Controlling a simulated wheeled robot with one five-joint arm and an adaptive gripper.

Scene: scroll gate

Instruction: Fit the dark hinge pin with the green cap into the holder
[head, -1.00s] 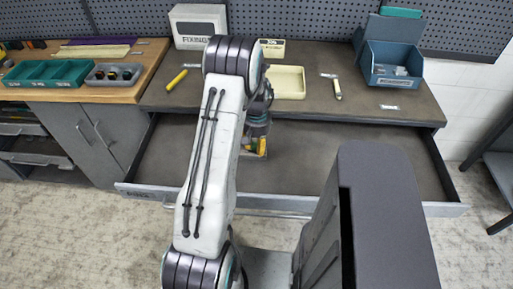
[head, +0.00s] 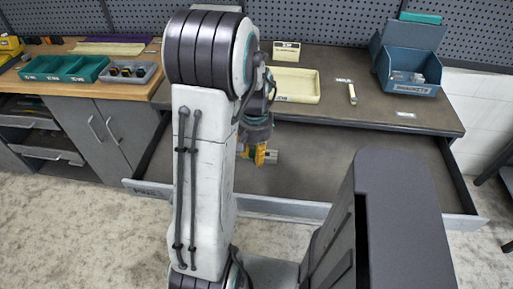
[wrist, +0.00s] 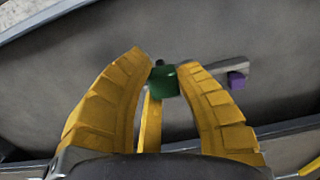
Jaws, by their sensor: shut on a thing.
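My gripper (wrist: 162,85) is in the lower middle of the wrist view, with its yellow fingers closed around a green cap (wrist: 164,83). A small dark end shows just beyond the cap; the rest of the dark hinge pin is hidden. In the head view my gripper (head: 259,154) hangs over the open drawer (head: 330,175). A grey bar (wrist: 215,78) with a purple block (wrist: 236,82) lies beyond the right finger in the wrist view. A grey piece (head: 272,157) also shows beside my gripper in the head view. I cannot tell which thing is the holder.
The drawer floor is mostly bare. On the worktop above stand a cream tray (head: 297,86), a small pale tool (head: 352,93) and a blue bin (head: 408,70). A teal tray (head: 62,68) and a grey tray (head: 130,71) stand on the wooden bench at left.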

